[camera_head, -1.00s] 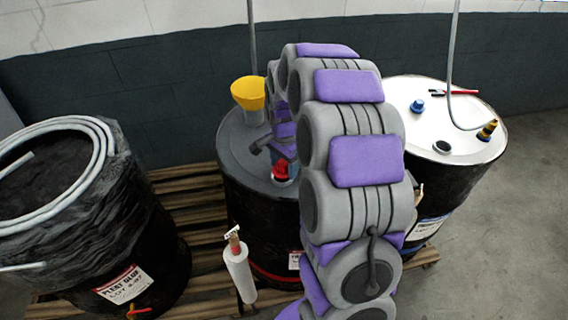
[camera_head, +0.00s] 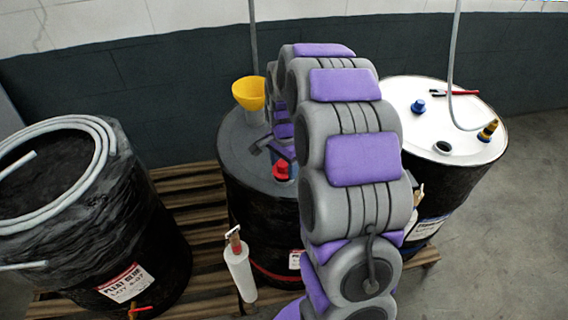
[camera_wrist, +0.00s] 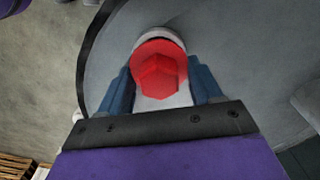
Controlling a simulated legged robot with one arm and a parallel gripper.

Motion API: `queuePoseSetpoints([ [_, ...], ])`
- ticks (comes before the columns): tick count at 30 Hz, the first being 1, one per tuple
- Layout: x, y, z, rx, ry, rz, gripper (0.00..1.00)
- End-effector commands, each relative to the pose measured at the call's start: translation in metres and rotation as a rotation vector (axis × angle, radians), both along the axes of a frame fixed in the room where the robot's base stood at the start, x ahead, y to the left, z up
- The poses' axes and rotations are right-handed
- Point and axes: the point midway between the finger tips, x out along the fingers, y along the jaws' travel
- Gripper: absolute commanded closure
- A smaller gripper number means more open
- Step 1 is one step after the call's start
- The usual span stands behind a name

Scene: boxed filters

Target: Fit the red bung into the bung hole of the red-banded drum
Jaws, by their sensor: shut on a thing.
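The red bung (camera_head: 281,171) is at the near edge of the dark grey top of the middle drum (camera_head: 232,135). That drum has a red band (camera_head: 275,275) low on its side. My gripper (camera_wrist: 162,88) is shut on the bung, with a blue finger on each side of its red hexagonal head (camera_wrist: 160,72). The drum's grey top (camera_wrist: 235,50) fills much of the wrist view. A pale ring shows behind the bung, but I cannot tell whether it is the hole's rim. How deep the bung sits is hidden.
A yellow funnel (camera_head: 249,93) stands at the back of the middle drum. A white-topped drum (camera_head: 400,125) stands to the right, with a blue bung (camera_head: 418,106) on it. A wrapped drum (camera_head: 150,230) with a grey hose stands left. Wooden pallet slats (camera_head: 190,195) lie between.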

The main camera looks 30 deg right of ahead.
Motion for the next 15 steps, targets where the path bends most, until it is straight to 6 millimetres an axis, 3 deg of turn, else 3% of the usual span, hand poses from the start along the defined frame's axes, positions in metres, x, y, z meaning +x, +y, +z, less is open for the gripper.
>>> queuePoseSetpoints([
  [15, 0.0001, -0.0002, -0.0066, 0.000, 0.000, 0.000, 0.65],
])
